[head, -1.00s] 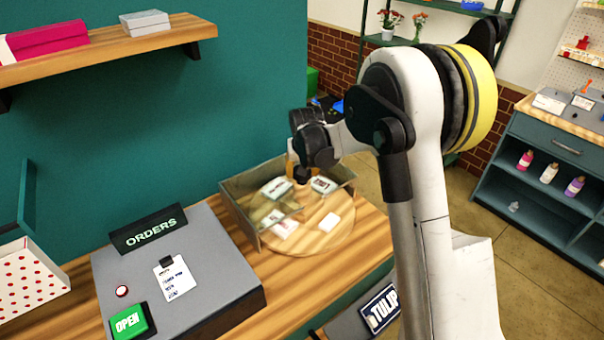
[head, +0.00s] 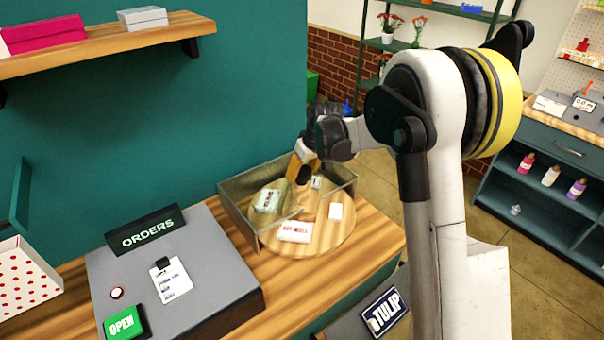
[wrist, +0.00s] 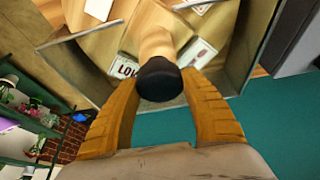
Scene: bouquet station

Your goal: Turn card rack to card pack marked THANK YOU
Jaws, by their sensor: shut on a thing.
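The card rack is a round wooden turntable (head: 330,236) on the counter, partly inside a grey-walled enclosure (head: 240,215). Card packs lie on it: one with red lettering at the front (head: 294,231), a white one at right (head: 335,210), one behind the clear panel at left (head: 267,200) and one at the back (head: 316,182). I cannot read their head-view lettering. My gripper (head: 303,174) is over the rack's middle. In the wrist view, its orange fingers (wrist: 160,100) are shut on the black-topped wooden knob (wrist: 158,78). A pack beside the knob shows "LO" (wrist: 122,66); its remaining lettering is hidden.
The grey ORDERS console (head: 205,255) with a clipped note and a green OPEN block (head: 122,322) stands left of the rack. A teal wall (head: 200,120) is close behind. A TULIP sign (head: 385,311) is below the counter's front edge.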

